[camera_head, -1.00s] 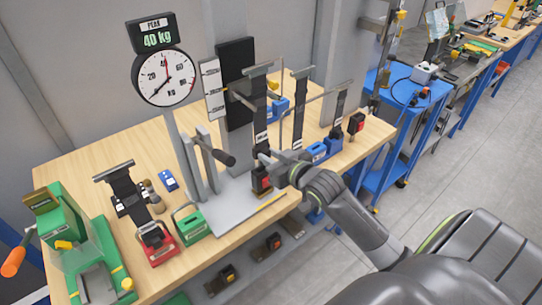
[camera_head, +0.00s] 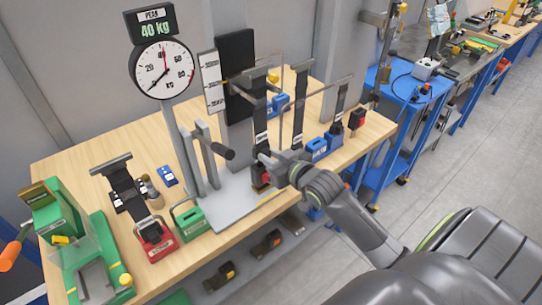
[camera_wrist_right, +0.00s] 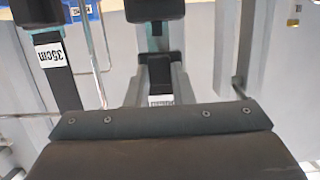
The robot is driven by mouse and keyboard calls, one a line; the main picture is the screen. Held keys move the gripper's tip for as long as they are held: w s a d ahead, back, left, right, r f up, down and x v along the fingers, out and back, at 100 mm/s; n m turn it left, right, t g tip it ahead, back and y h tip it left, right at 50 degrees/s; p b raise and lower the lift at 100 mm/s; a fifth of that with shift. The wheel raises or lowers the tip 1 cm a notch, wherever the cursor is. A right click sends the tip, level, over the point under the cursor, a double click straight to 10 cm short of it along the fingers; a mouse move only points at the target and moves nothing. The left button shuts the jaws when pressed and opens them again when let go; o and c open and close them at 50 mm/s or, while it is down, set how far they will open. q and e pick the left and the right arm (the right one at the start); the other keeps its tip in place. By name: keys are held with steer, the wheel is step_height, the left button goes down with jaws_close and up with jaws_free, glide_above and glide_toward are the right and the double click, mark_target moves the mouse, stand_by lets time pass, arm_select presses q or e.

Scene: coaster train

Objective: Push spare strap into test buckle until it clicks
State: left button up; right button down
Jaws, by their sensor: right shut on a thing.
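My right gripper (camera_head: 268,163) is shut on the lower part of a black strap (camera_head: 260,120) with a white label. The strap stands upright at the front of the test stand's grey base plate. A dark buckle with some red (camera_head: 262,179) sits directly below, partly hidden by the gripper; I cannot tell how far the strap's end is in it. In the right wrist view the dark gripper body (camera_wrist_right: 155,140) fills the bottom, and the held part is not clear. My left gripper is not in view.
Other black straps hang to the right, one marked 35cm (camera_wrist_right: 50,55). A dial gauge (camera_head: 163,68) with a 40 kg peak display and a lever (camera_head: 222,151) stand to the left. A red buckle unit (camera_head: 153,240) and green box (camera_head: 190,222) lie on the wooden bench (camera_head: 90,160).

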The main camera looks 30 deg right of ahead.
steer(key=shift+f+b, duration=0.95)
steer(key=shift+f, duration=0.55)
steer(key=c, duration=1.2)
jaws_free()
steer(key=shift+o, duration=0.2)
steer(key=shift+s, duration=0.1)
steer(key=v, duration=1.7)
steer(key=shift+r+p, duration=0.15)
steer(key=shift+p, duration=0.2)
steer(key=shift+d, duration=0.1)
